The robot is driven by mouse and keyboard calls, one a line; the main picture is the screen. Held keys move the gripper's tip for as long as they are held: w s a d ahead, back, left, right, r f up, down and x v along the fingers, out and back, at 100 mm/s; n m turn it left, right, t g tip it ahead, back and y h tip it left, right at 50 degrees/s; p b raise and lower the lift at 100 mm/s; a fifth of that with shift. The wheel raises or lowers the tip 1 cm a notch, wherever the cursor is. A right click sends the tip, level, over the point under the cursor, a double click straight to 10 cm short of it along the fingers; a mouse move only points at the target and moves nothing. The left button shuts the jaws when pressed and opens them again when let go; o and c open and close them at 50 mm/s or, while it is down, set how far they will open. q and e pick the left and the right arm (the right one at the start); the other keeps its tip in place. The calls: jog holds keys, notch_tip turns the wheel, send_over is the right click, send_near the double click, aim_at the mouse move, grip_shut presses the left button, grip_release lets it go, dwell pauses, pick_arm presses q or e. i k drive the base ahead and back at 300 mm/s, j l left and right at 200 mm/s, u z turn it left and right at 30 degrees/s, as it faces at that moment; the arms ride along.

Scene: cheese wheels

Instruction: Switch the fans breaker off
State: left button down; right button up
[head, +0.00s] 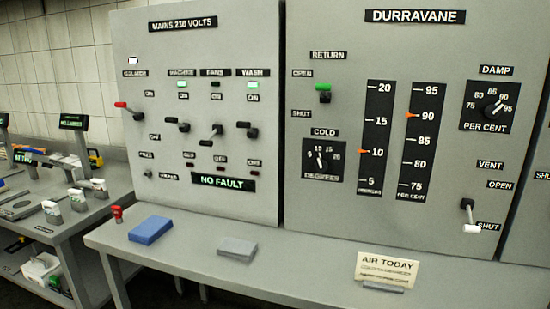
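The grey mains panel (135,60) stands at the left, headed "MAINS 230 VOLTS". The fans breaker lever (208,142) has its dark tip angled down to the left from its pivot. The lamp (215,84) under the fans label (215,72) is dark. The machine breaker lever (173,121) and the wash breaker lever (244,124) both have their tips raised, and the lamps above them glow green. A display (223,182) below reads "NO FAULT". Neither of my grippers is in view.
A red-tipped isolator lever (122,105) sits left of the breakers. The Durravane panel (350,50) adjoins at the right. On the shelf (190,250) below lie a blue block (151,230), a grey block (238,247) and an "AIR TODAY" card (387,270). Another bench stands left.

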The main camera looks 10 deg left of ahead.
aim_at(210, 139)
jog(key=j, duration=0.65)
jog(key=i+j+z, duration=0.1)
jog(key=j, duration=0.6)
